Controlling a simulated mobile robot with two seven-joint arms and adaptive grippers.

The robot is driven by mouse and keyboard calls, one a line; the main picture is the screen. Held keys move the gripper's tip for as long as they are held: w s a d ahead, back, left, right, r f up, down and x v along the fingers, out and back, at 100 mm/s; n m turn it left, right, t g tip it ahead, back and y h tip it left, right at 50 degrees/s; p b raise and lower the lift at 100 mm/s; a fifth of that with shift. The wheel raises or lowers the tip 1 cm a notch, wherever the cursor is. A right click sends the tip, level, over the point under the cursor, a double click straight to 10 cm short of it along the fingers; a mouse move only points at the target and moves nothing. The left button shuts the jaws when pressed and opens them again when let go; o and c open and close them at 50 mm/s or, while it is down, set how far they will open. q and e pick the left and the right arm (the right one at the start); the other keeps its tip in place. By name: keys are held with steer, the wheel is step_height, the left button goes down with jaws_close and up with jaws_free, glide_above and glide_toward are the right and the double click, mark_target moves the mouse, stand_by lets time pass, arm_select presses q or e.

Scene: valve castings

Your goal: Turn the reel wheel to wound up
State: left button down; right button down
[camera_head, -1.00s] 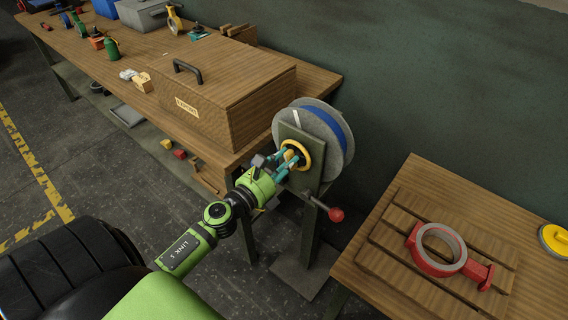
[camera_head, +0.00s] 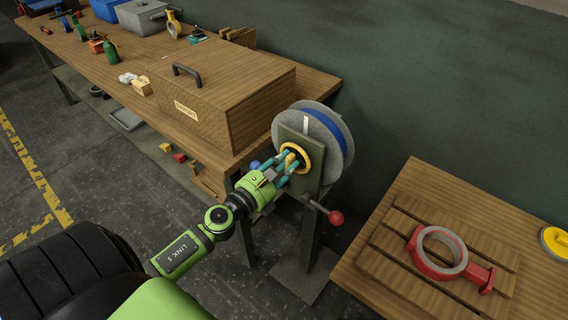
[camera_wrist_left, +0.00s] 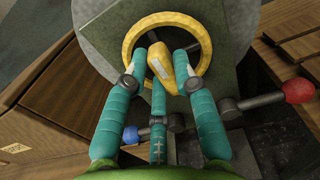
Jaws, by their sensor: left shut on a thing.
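The reel (camera_head: 336,146) has pale grey flanges, a blue band between them and a white mark near the top of its face. It sits behind a grey-green upright plate (camera_head: 312,175). The yellow reel wheel (camera_head: 309,154) is on the near side of the plate. My left gripper (camera_head: 287,160) has its teal fingers at the wheel's middle, shut on its yellow centre piece. In the left wrist view the fingers (camera_wrist_left: 168,68) close around this piece inside the yellow ring (camera_wrist_left: 203,42). The fingers partly hide the ring's lower part. My right gripper is not in view.
A rod with a red ball (camera_head: 336,217) sticks out below the wheel, and a blue knob (camera_head: 254,165) shows beside my gripper. A wooden box (camera_head: 235,100) stands on the left bench. The right table holds a red casting (camera_head: 425,262) on a slatted pallet (camera_head: 385,240).

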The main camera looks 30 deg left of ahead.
arm_select(q)
steer(key=c, duration=1)
jaws_free()
steer(key=shift+s, duration=0.1)
steer(key=s, duration=0.8)
steer(key=s+a, duration=0.1)
steer(key=s, duration=0.2)
steer(key=shift+s, duration=0.4)
steer(key=shift+f, duration=0.1)
